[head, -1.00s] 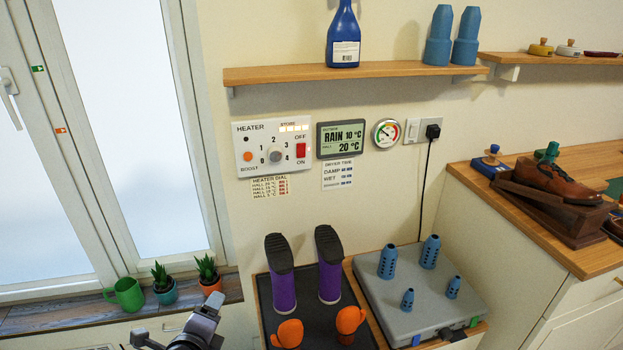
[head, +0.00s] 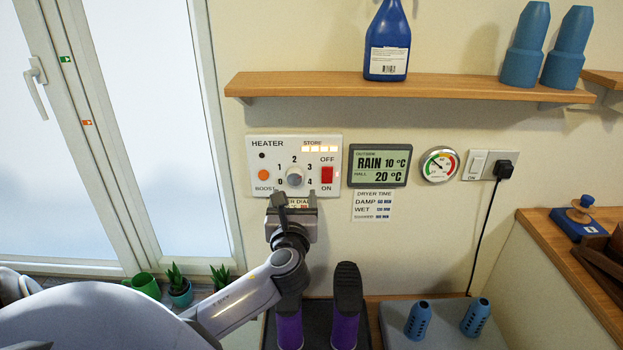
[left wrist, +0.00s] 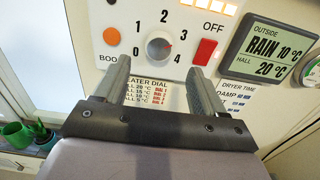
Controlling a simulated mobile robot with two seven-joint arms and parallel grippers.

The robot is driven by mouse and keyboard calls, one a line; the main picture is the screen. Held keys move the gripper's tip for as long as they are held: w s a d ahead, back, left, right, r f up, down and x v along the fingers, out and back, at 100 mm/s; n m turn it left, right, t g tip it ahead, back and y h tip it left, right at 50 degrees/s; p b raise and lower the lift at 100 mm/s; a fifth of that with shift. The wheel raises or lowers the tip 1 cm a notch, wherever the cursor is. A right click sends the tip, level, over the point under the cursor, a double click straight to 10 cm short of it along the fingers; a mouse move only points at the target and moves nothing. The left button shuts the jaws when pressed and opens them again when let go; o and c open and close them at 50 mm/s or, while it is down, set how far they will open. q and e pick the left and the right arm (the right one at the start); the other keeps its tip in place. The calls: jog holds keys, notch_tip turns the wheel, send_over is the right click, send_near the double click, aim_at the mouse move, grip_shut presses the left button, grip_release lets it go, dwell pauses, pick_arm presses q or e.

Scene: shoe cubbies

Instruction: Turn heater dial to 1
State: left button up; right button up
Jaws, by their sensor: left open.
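The heater panel (head: 258,172) is a white plate on the wall with numbers 0 to 4 around a round grey dial (head: 294,176). My left gripper (head: 295,199) is open and empty just below the dial. In the left wrist view its fingers (left wrist: 158,68) stand apart, one to each side below the dial, and I see no contact. The label under the panel is partly hidden by the gripper. My right gripper is not in view.
A red switch (head: 327,175) and an orange boost button (head: 264,174) flank the dial. A weather display (head: 378,165) hangs to the right. A wooden shelf (head: 400,86) runs above. Purple boots (head: 345,325) stand below, close to my arm.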

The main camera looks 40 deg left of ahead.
aim_at(294, 181)
pick_arm(q)
jog(key=shift+x, duration=3.3)
jog(key=shift+s+a, duration=0.1)
jog(key=shift+c, duration=0.4)
jog(key=c, duration=1)
